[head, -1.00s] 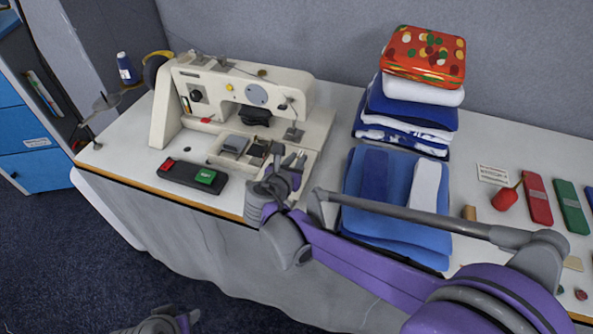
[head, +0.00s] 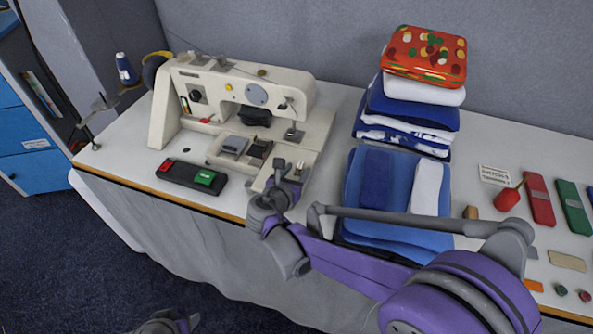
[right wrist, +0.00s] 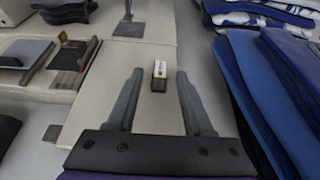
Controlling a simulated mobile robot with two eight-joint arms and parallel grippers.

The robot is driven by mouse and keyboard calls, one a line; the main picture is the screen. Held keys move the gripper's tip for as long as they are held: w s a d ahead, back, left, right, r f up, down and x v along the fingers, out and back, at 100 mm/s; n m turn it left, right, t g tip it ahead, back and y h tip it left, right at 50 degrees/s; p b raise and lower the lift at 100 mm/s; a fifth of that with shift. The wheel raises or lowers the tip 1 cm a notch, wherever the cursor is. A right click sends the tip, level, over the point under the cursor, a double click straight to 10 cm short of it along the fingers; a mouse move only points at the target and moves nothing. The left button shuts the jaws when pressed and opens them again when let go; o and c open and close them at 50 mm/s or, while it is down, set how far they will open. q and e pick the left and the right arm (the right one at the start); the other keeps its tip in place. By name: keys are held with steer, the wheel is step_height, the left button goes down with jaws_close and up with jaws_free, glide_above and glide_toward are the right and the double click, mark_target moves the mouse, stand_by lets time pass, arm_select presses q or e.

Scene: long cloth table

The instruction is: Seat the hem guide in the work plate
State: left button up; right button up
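My right gripper (right wrist: 159,84) is open over the plate, one finger on each side of the block with gaps between. In the head view my right gripper (head: 288,176) is at the machine's front right corner. Whether the block sits in a recess cannot be told. Part of my left arm (head: 168,323) shows at the bottom edge; its fingers cannot be made out.
A pedal-like black box (head: 190,177) with red and green buttons lies in front. Folded blue cloths (head: 358,190) lie close to the right of my right gripper, and a taller stack (head: 410,100) stands behind.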

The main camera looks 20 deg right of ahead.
steer(key=shift+r, duration=0.2)
steer(key=shift+s+a+r, duration=0.15)
steer(key=shift+s+a, duration=0.1)
steer(key=p+v, duration=0.1)
steer(key=v, duration=1)
steer(key=shift+s+a, duration=0.1)
steer(key=shift+s, duration=0.05)
